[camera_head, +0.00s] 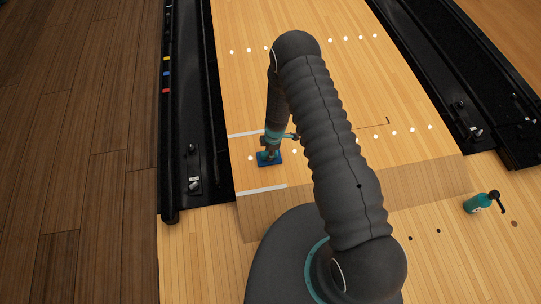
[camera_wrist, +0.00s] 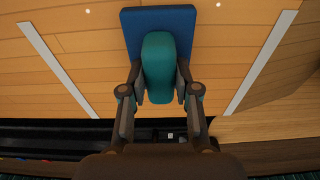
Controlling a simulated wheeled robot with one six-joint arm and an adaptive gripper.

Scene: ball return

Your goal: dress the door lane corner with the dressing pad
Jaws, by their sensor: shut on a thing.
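The dressing pad (camera_head: 269,159) is a flat blue block with a teal grip on top. In the wrist view the blue pad (camera_wrist: 158,18) shows beyond its teal grip (camera_wrist: 158,65). My gripper (camera_head: 269,149) is shut on the grip, with one finger on each side, as the wrist view also shows (camera_wrist: 159,78). The pad is at the lane's near left corner, between two white strips, one farther (camera_head: 245,134) and one nearer (camera_head: 262,189). It looks flat on or just above the boards; I cannot tell if it touches.
White dots mark the lane. Dark plank floor (camera_head: 80,150) lies open at far left.

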